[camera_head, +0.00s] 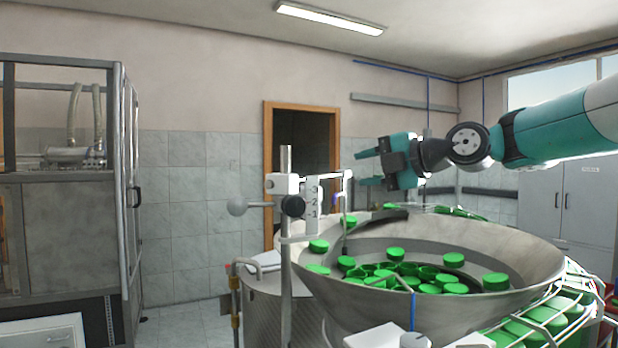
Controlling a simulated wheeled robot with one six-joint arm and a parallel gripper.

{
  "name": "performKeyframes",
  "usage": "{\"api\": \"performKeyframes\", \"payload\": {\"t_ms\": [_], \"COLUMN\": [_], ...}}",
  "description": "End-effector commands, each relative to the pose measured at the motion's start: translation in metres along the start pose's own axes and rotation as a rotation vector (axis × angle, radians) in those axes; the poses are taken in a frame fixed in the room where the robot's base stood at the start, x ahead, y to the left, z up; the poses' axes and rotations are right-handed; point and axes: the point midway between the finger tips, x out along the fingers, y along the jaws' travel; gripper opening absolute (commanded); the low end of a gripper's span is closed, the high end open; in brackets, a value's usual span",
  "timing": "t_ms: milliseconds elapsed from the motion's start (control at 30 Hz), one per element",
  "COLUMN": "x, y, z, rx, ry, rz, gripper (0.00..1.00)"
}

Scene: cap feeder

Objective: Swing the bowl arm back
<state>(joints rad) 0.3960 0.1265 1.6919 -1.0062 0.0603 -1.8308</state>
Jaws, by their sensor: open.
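The feeder bowl (490,245) is a wide steel cone with several green caps (453,259) in it. A steel post (286,270) stands at its left rim. The post carries a white clamp block (284,184), a grey ball handle (236,207), a dark knob (293,206) and a numbered scale (312,203). A thin arm (335,176) reaches right from the post, and a slim rod hangs from its end over the bowl's left side. My gripper (366,167) is open and empty, above the bowl's far side, fingers pointing left. It appears apart from the arm; depth is hard to judge.
A framed machine cabinet (60,235) stands at the left. A wire guard (550,300) with green caps behind it is at the lower right. A grey locker (570,210) stands at the back right. Open space lies between the cabinet and the post.

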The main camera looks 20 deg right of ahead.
Motion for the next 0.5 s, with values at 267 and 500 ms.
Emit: {"api": "performKeyframes", "payload": {"t_ms": [267,500], "x": [0.066,0.116], "y": [0.006,0.005], "z": [-0.002,-0.003], "rx": [0.003,0.001], "ry": [0.006,0.007], "rz": [-0.003,-0.002], "gripper": [0.40,0.40]}}
